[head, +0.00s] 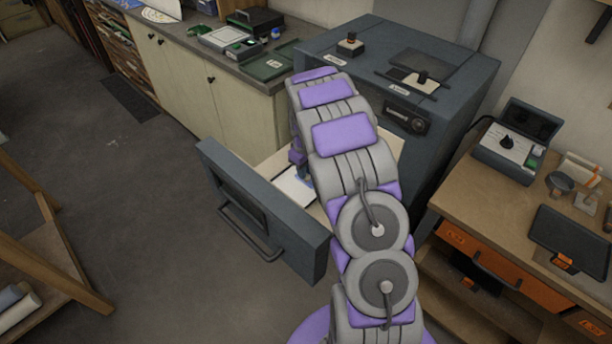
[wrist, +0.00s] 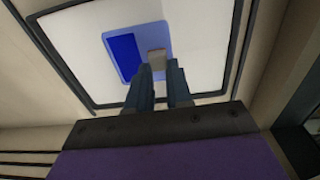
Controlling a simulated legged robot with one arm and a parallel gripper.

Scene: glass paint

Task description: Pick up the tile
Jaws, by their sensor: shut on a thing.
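The tile (wrist: 123,55) is a blue rounded square with a darker blue patch on its left part. In the wrist view it lies over a white panel with a dark frame (wrist: 205,50); I cannot tell whether it touches the panel. My gripper (wrist: 160,68) is shut on a small grey block at the tile's lower right, which looks like a grip on the tile. In the head view my arm reaches into the open drawer (head: 262,222) and hides most of the gripper. A little blue shows there beside the white panel (head: 292,188).
The drawer sticks out from a dark grey cabinet (head: 455,95) with knobs on top. A bench with drawers and devices (head: 507,145) stands at the right. A counter with a green-trimmed device (head: 232,40) stands at the back left. The floor at left is mostly clear.

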